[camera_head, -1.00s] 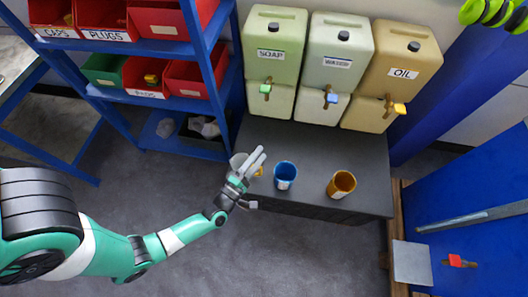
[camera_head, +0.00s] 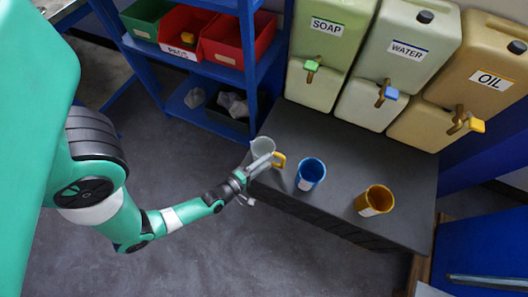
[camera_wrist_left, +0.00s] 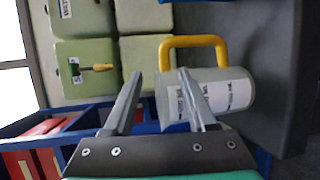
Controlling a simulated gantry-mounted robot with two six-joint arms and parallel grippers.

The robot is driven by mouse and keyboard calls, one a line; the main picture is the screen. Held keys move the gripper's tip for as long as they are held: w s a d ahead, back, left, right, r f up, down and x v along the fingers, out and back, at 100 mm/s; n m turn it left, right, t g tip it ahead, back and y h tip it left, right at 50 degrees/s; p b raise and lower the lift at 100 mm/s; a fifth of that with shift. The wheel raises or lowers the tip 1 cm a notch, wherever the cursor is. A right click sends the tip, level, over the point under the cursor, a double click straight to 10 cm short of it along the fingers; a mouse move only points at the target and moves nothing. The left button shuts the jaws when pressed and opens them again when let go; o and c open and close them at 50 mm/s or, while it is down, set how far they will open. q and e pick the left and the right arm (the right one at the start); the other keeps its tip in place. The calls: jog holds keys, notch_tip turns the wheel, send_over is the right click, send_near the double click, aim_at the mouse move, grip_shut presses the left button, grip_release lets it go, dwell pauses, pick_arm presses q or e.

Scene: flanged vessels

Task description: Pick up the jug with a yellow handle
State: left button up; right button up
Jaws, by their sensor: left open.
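The jug (camera_head: 262,146) is pale grey with a yellow handle (camera_head: 279,160), upright at the left front edge of the dark bench (camera_head: 345,165). In the left wrist view the jug (camera_wrist_left: 238,97) lies across the right side, with a printed label and its yellow handle (camera_wrist_left: 195,41) toward the top. My left gripper (camera_head: 266,163) is open and empty at the jug's near side. My right gripper is not in view.
A blue cup (camera_head: 310,174) and an amber cup (camera_head: 375,201) stand right of the jug. Behind are the soap (camera_head: 328,45), water (camera_head: 405,65) and oil (camera_head: 480,85) containers with taps. A blue shelf (camera_head: 214,75) with bins stands at the left.

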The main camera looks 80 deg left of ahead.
aim_at(277, 154)
pick_arm(q)
jog(key=shift+x, duration=1.05)
jog(key=shift+w+a+f+b, duration=0.1)
jog(key=shift+w+f+b, duration=0.15)
jog(key=shift+b, duration=0.1)
jog(key=x, duration=0.2)
jog(key=b+x, duration=0.1)
jog(key=x, duration=0.1)
jog(key=shift+w+a+f+b, duration=0.1)
jog(key=shift+w+f+b, duration=0.1)
jog(key=shift+f+b, duration=0.1)
grip_shut()
